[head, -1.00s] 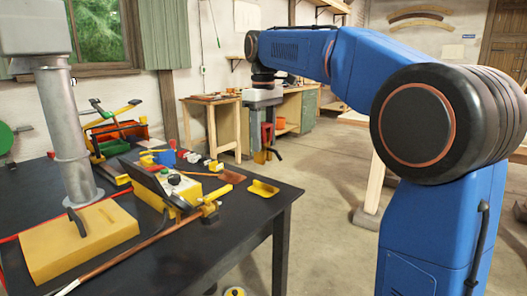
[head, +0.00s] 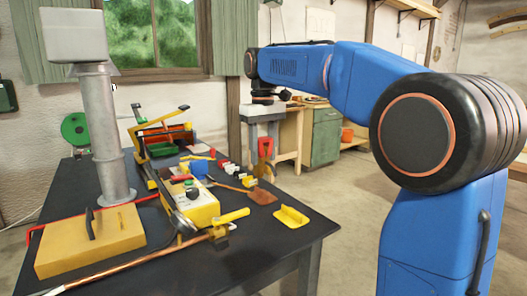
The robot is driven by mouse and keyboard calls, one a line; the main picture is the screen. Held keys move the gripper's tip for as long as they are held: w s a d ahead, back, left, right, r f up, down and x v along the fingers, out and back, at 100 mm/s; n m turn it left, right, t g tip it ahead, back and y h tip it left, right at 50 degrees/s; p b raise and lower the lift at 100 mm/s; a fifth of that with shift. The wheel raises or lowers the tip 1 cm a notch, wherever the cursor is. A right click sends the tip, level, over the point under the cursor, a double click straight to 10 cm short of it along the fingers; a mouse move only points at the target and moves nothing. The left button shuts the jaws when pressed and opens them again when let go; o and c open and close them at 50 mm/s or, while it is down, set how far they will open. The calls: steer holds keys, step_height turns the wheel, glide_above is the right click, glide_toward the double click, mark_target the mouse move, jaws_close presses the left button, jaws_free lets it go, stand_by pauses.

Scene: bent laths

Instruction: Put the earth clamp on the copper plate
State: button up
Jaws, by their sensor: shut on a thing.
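My gripper (head: 264,150) hangs from the end of my blue arm beyond the table's far right side. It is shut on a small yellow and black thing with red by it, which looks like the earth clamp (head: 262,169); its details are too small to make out. The brown copper plate (head: 262,197) lies on the dark table behind the yellow tray, partly among other things. The clamp appears above and close behind the plate in the picture; the gap between them cannot be told.
A workbench (head: 290,145) stands behind. Floor is free at the right.

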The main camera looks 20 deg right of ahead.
mark_target(262, 174)
steer(key=shift+a+f, duration=0.1)
steer(key=shift+f, duration=3.35)
steer(key=shift+f, duration=0.25)
steer(key=o, duration=1.4)
